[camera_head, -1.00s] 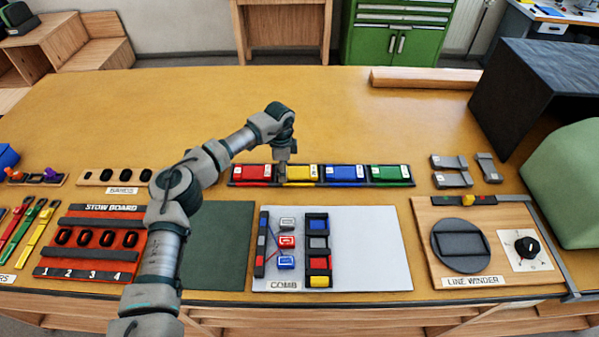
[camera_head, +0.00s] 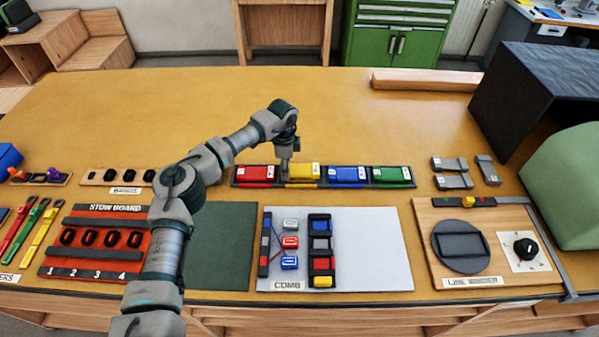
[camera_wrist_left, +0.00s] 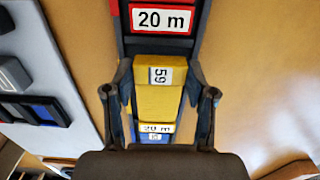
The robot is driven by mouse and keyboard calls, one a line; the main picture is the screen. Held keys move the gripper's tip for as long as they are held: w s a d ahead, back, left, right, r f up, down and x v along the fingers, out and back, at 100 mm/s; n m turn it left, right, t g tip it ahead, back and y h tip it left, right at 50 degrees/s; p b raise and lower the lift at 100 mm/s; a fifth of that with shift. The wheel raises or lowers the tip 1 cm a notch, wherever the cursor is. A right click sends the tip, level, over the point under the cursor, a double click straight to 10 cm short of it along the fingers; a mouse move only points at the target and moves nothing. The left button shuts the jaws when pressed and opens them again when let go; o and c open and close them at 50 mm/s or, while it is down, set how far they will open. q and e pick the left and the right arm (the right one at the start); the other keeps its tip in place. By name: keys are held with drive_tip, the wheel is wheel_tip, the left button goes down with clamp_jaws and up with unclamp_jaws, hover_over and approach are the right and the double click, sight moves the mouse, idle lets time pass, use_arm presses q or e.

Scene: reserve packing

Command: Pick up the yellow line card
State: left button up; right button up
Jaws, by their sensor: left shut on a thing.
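The yellow line card (camera_head: 305,171) sits in the second place from the left in a dark rack (camera_head: 324,186), between a red card (camera_head: 256,174) and a blue card (camera_head: 347,174). My left gripper (camera_head: 287,172) comes down on it from above, at its left part in the head view. In the left wrist view the yellow card (camera_wrist_left: 158,103), marked 59 and 20 m, lies between my two fingers, which are shut on its sides. I cannot tell whether it is raised from the rack. My right gripper is not in view.
A green card (camera_head: 391,174) ends the rack's row. Nearer stand the stow board (camera_head: 97,211), a white comb mat (camera_head: 370,250) and the line winder (camera_head: 460,250). A dark box (camera_head: 530,90) stands at the back right. The table behind the rack is mostly clear.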

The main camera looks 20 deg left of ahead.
use_arm(q)
drive_tip(key=r+p, duration=0.2)
drive_tip(key=d+r+p, duration=0.1)
drive_tip(key=r, duration=0.2)
drive_tip(key=shift+r+p, duration=0.15)
drive_tip(key=shift+p, duration=0.2)
drive_tip(key=shift+a+r, duration=0.15)
drive_tip(key=shift+r, duration=0.15)
drive_tip(key=shift+a+f, duration=0.2)
drive_tip(key=shift+a, duration=0.1)
